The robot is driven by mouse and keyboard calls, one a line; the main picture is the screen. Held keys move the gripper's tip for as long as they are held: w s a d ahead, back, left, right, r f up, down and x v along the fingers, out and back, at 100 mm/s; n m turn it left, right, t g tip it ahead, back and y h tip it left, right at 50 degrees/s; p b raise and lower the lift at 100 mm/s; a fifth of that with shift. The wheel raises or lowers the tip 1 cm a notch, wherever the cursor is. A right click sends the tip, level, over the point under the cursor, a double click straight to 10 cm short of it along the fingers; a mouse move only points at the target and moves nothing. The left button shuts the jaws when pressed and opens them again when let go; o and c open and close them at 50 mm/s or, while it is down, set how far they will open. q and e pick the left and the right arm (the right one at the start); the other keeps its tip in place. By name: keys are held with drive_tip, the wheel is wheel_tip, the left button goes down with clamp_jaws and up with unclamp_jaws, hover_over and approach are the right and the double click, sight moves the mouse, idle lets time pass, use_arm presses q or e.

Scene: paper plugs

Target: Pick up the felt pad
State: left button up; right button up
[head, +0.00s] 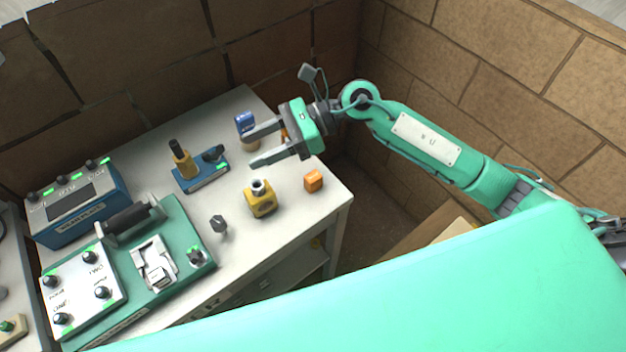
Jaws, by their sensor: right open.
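My right gripper (250,149) reaches in from the right over the far right part of the table, with its two fingers apart. A small blue item (244,120) with pale markings shows just beyond the upper finger, and a tan piece shows between the fingers. I cannot tell whether the fingers touch either one. No thing is plainly a felt pad; a small orange block (313,181) lies near the table's right edge, apart from the gripper. Part of another orange thing is mostly hidden behind the gripper. My left gripper is out of view.
Brick walls stand behind and to the right.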

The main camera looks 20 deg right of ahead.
drive_tip(key=w+d+f+n+h, duration=0.2)
drive_tip(key=d+f+n+h, duration=0.1)
drive_tip(key=d+f+h, duration=0.25)
drive_tip(key=n+h, duration=0.2)
drive_tip(key=h, duration=0.4)
approach(314, 176)
drive_tip(key=shift+g+y, duration=0.35)
drive_tip(key=shift+g, duration=0.05)
drive_tip(key=p+x, duration=0.2)
drive_tip(key=x, duration=0.1)
drive_tip(key=p+x, duration=0.1)
drive_tip(key=x, duration=0.1)
drive_tip(key=shift+w+d+f, duration=0.15)
drive_tip(key=shift+d+f, duration=0.1)
drive_tip(key=shift+f, duration=0.1)
drive_tip(key=shift+a+f, duration=0.15)
drive_tip(key=shift+f, duration=0.1)
drive_tip(key=p+x, duration=0.1)
drive_tip(key=x, duration=0.1)
drive_tip(key=p+x, duration=0.1)
drive_tip(key=x, duration=0.1)
drive_tip(key=shift+w+p, duration=0.2)
drive_tip(key=shift+p, duration=0.2)
drive_tip(key=shift+a+f, duration=0.1)
drive_tip(key=shift+f, duration=0.25)
drive_tip(key=c, duration=1)
